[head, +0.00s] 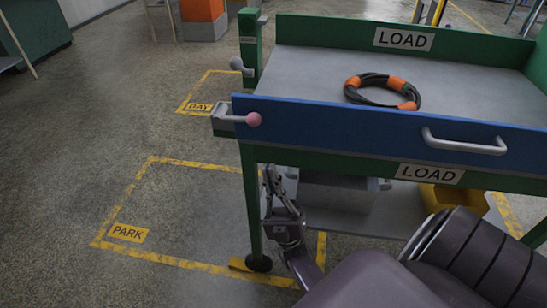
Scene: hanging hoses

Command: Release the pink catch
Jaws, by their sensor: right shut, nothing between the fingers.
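The pink catch is a small lever with a pink ball knob (253,119). It sticks out sideways from a grey bracket (222,120) at the left end of the blue front panel (330,125) of a cart. My right gripper (270,170) is below the pink knob, apart from it, beside the cart's green front-left leg. Its fingers point up and are shut with nothing between them. My left gripper is not in view.
A hose coil (384,91) with orange ends lies on the cart's grey top. The panel has a grey handle (464,143). A grey knob (236,63) sits on the rear-left post. Grey and yellow bins (455,197) stand below. Floor left of the cart, marked PARK (128,233), is clear.

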